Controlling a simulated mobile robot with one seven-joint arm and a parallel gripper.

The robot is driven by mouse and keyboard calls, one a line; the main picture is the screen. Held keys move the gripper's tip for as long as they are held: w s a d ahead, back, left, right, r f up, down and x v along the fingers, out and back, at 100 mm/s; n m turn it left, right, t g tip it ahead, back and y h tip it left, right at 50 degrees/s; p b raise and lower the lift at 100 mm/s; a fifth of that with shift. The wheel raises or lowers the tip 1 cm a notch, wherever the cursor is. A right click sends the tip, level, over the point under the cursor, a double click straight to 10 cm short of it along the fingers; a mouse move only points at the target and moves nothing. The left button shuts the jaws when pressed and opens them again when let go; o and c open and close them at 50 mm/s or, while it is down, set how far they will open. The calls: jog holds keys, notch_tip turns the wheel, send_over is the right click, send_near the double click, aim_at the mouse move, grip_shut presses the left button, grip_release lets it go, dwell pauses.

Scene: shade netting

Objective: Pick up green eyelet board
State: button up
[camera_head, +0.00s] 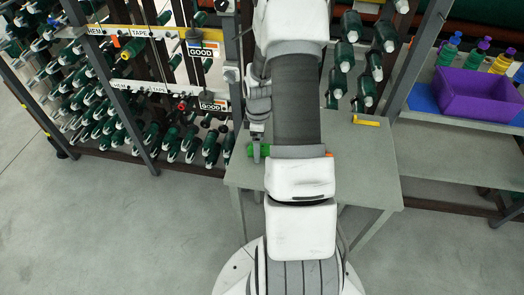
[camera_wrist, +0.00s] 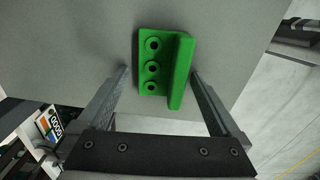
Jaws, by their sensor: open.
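The green eyelet board (camera_wrist: 166,67) lies on the grey table (camera_wrist: 90,40), near its edge. In the wrist view it is a small green piece with a row of three round holes and a raised wall along its right side. My gripper (camera_wrist: 158,72) is open, with one finger to the left of the board and one to the right. The board is between the finger lines, and I see no contact. In the head view only a green bit of the board (camera_head: 254,151) shows; my arm hides the rest of it.
Racks with several green spools (camera_head: 100,120) stand at the left and behind the table. At the right a purple bin (camera_head: 478,95) and several bottles (camera_head: 448,50) stand on a shelf. A yellow label (camera_head: 367,121) is at the table's back edge. Grey floor lies open in front.

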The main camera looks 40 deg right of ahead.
jog(key=shift+c, duration=0.3)
jog(key=c, duration=1.3)
jog(key=shift+c, duration=0.2)
jog(key=shift+r, duration=0.15)
notch_tip(320, 180, up, 5)
jog(key=shift+s+f+p, duration=0.1)
jog(key=shift+f+p, duration=0.1)
jog(key=shift+p, duration=0.15)
jog(key=s+r+p, duration=0.1)
jog(key=s+r, duration=0.5)
jog(key=s, duration=0.6)
jog(key=w+a+m, duration=0.4)
jog(key=w+a, duration=0.4)
jog(key=a, duration=0.3)
jog(key=w+a+m+p, duration=0.1)
jog(key=w+a+m, duration=0.4)
jog(key=w+a, duration=0.3)
jog(key=shift+a+f+p, duration=0.15)
jog(key=shift+a+p, duration=0.15)
jog(key=shift+a, duration=1.75)
